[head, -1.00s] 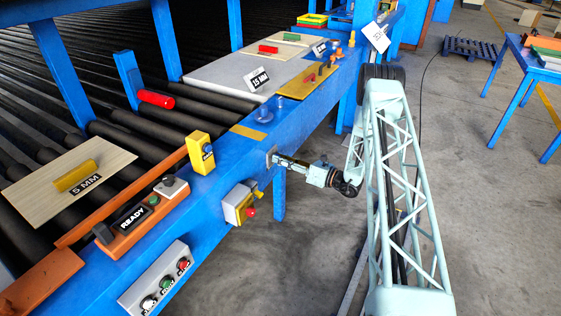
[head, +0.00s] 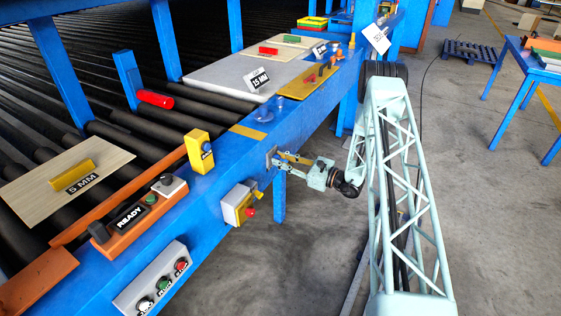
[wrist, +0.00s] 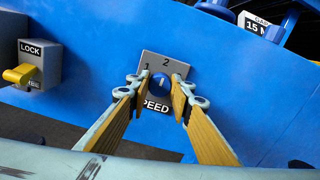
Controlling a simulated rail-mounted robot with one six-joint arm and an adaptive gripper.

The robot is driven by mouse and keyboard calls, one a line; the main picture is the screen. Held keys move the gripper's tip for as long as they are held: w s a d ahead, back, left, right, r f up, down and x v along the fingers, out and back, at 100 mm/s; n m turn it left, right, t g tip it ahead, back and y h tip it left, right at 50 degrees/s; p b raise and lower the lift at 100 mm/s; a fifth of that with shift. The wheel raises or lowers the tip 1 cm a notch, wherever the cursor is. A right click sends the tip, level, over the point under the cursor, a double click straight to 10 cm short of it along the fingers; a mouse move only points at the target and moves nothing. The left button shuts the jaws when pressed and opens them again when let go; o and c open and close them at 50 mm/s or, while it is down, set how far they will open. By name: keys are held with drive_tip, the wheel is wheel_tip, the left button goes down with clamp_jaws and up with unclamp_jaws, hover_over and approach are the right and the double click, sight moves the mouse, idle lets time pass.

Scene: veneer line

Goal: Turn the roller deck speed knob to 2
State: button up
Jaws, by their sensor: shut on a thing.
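The grey SPEED plate (wrist: 181,62) is on the blue side face of the roller deck, with marks 1 and 2 along its upper part. The blue round speed knob (wrist: 160,80) is at its middle with a short white pointer mark. The mark points roughly up in the wrist view; its exact setting is hard to tell. My gripper (wrist: 160,87) has one yellow-padded finger on each side of the knob and is shut on it. In the head view my gripper (head: 275,160) reaches the plate from the right; the knob is hidden there.
A LOCK box (wrist: 37,66) with a yellow handle is left of the plate. In the head view, a box with a red knob (head: 249,211) is below left.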

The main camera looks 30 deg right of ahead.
idle(0.4)
drive_tip(key=o, duration=0.9)
drive_tip(key=shift+s+d, duration=0.1)
drive_tip(key=shift+v, duration=5.9)
